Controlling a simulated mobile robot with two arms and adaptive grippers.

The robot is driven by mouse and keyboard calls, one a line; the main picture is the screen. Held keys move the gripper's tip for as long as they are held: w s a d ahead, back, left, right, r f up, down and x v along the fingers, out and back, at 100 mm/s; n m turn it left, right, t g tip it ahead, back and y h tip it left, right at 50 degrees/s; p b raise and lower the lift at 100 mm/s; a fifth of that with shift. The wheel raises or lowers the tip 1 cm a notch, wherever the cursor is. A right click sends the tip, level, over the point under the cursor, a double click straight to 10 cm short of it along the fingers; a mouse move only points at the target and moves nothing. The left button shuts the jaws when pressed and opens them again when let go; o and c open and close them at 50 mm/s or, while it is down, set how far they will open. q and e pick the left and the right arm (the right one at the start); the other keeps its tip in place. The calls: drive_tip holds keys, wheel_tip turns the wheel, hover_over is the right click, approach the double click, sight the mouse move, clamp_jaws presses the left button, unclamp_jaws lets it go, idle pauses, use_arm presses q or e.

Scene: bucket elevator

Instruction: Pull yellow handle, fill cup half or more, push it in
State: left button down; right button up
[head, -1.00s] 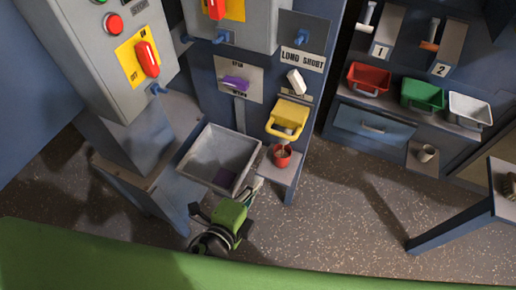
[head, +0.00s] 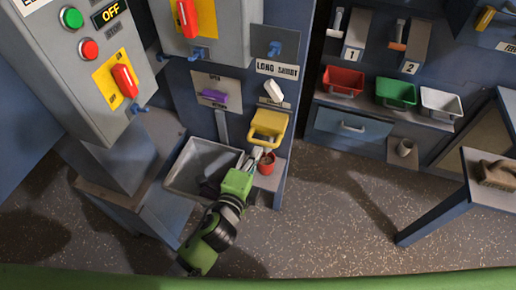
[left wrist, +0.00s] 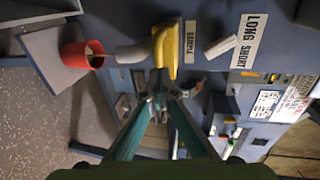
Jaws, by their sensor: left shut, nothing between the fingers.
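The yellow handle (head: 269,121) is on the blue machine's front, above the red cup (head: 267,165). The cup stands upright on a small grey shelf. In the left wrist view, the yellow handle (left wrist: 171,52) is just beyond my fingertips. The red cup (left wrist: 76,56) is at the upper left there, with something greyish at its mouth; its fill level is unclear. A pale grey shape (left wrist: 131,53) lies between handle and cup. My left gripper (head: 259,155) is shut and empty, just below the handle and beside the cup. It also shows in the wrist view (left wrist: 159,90). My right gripper is out of view.
A grey metal bin (head: 190,159) is left of the cup, close to my left gripper. A purple handle (head: 213,96) and a white lever (head: 273,91) are above. Red, green and white trays (head: 441,102) stand at right. Open floor lies at lower right.

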sight(266, 129)
use_arm(q)
drive_tip(key=shift+x, duration=0.95)
drive_tip(key=x, duration=0.3)
drive_tip(key=r+x, duration=0.1)
drive_tip(key=x, duration=0.2)
drive_tip(key=shift+w+r, duration=0.15)
drive_tip(key=shift+w, duration=0.3)
drive_tip(key=shift+r, duration=0.15)
drive_tip(key=shift+r, duration=0.1)
